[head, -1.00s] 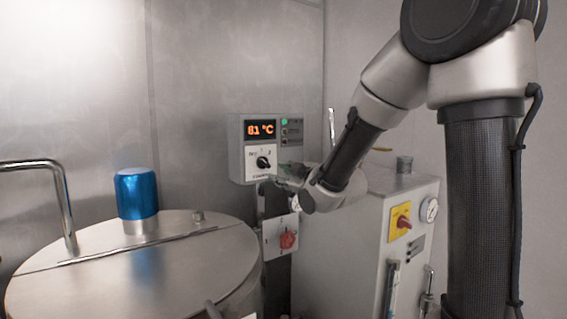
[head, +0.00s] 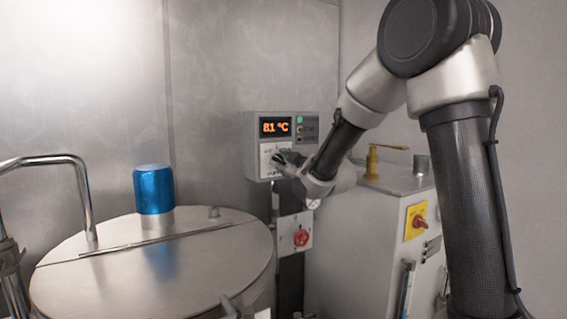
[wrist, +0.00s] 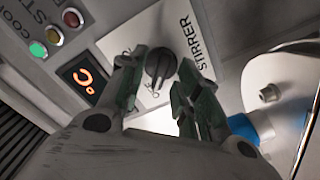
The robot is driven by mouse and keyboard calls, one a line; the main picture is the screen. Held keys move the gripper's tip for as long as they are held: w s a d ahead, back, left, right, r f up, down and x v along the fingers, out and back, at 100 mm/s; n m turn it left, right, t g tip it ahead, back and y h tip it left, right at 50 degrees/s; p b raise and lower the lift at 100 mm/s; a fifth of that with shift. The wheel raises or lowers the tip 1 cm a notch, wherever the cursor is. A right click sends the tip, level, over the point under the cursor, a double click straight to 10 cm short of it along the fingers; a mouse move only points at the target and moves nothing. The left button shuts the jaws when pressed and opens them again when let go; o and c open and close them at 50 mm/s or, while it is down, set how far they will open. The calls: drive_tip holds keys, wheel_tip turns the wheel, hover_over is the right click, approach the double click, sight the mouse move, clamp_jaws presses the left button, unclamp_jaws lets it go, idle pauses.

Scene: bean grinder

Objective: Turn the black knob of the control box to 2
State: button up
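The grey control box (head: 252,132) hangs on the back wall, with an orange "81 °C" display (head: 274,127) above a white dial plate. In the wrist view the black knob (wrist: 160,66) sits on the plate (wrist: 181,38) beside the word "STIRRER". My gripper (wrist: 162,74) is open, with one green-grey finger on each side of the knob. A gap shows between the knob and the fingers. In the head view my gripper (head: 283,161) is at the plate and partly covers the knob. I cannot clearly read which mark the knob points to.
A red rotary switch (head: 301,238) is on a plate below the box. A steel vessel (head: 110,270) with a blue cap (head: 154,190) stands at left. A grey cabinet (head: 365,235) with a red-and-yellow switch (head: 418,221) stands at right.

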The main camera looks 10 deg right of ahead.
clamp_jaws()
drive_tip(key=shift+m, duration=0.4)
drive_tip(key=m, duration=0.6)
drive_tip(key=shift+d+m, duration=0.1)
drive_tip(key=shift+m, duration=0.2)
drive_tip(key=m, duration=1)
drive_tip(key=shift+d+f, duration=0.1)
drive_tip(key=shift+d, duration=0.05)
drive_tip(key=shift+m, duration=0.4)
